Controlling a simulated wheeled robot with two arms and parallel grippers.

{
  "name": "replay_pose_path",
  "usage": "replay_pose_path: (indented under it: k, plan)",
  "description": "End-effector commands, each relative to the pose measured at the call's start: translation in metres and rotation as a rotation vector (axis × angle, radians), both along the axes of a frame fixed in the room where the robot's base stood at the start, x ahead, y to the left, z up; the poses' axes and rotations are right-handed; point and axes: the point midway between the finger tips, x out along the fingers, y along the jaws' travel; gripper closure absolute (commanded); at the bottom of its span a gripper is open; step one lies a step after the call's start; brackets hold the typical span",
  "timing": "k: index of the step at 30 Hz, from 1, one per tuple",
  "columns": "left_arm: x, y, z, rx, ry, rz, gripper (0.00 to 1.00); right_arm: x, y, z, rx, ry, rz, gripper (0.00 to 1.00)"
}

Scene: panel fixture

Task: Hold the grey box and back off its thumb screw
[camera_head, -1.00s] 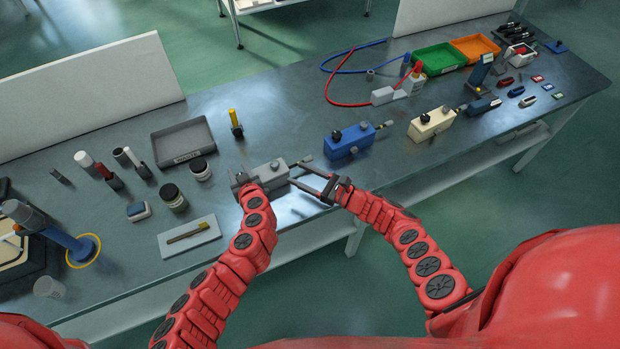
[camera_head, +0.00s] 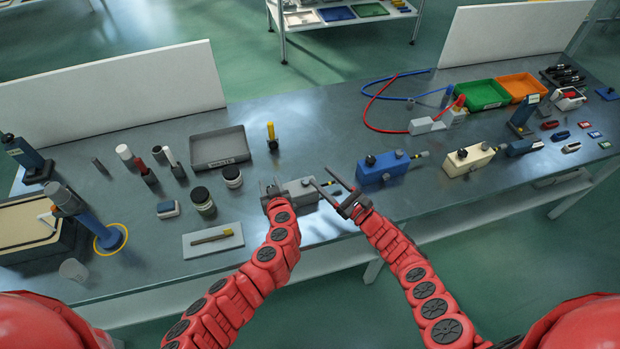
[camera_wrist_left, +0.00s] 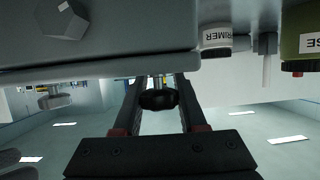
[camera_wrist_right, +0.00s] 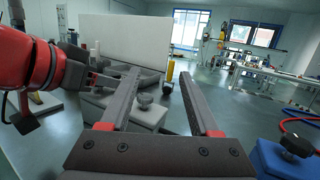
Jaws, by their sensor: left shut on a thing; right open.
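In the left wrist view the box (camera_wrist_left: 110,40) hides the fingertips, and a dark round knob (camera_wrist_left: 159,99) on a short stem lies between the fingers. My right gripper (camera_head: 321,175) is open and empty by the box's right end.
A blue box (camera_head: 382,172) and a cream box (camera_head: 470,160) stand to the right along the bench. A grey tray (camera_head: 220,160), a yellow-topped tool (camera_head: 271,135) and jars (camera_head: 203,205) stand behind and left. A white plate with a brush (camera_head: 205,243) lies front left.

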Motion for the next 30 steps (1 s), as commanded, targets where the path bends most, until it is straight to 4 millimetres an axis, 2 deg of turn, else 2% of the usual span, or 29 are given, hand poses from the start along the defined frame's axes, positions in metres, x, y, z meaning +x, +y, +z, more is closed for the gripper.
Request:
replay_pose_path:
  k: [1,3,6,8,11,14,18,21,25,30]
  plan:
    - [0.000,0.000,0.001,0.000,-0.001,0.000,1.00,0.004,0.018,0.011,0.032,-0.039,-0.023,0.38]
    - [0.000,0.000,0.001,0.000,-0.001,0.000,1.00,0.007,0.032,0.029,0.081,-0.098,-0.076,0.38]
    - [0.000,0.000,0.000,0.000,-0.001,0.000,1.00,0.003,0.046,0.047,0.136,-0.166,-0.151,0.38]
    - [0.000,0.000,0.000,0.000,-0.001,0.000,1.00,-0.003,0.052,0.052,0.157,-0.186,-0.190,0.38]
    - [0.000,0.000,0.000,0.000,-0.001,0.000,1.00,-0.017,0.056,0.040,0.153,-0.159,-0.237,0.38]
    - [0.000,0.000,0.000,0.000,-0.001,0.000,1.00,-0.030,0.054,0.008,0.098,-0.061,-0.252,0.38]
    - [0.000,0.000,0.000,0.000,-0.001,0.000,1.00,-0.042,0.037,-0.031,0.006,0.080,-0.274,0.38]
    - [0.000,0.000,0.001,0.000,-0.001,0.000,1.00,-0.046,0.026,-0.043,-0.036,0.135,-0.294,0.38]
    - [0.000,0.000,0.001,0.000,-0.001,0.000,1.00,-0.049,0.018,-0.047,-0.061,0.168,-0.314,0.38]
    - [0.000,0.000,0.001,0.000,-0.001,0.000,1.00,-0.039,0.019,-0.046,-0.064,0.174,-0.319,0.38]
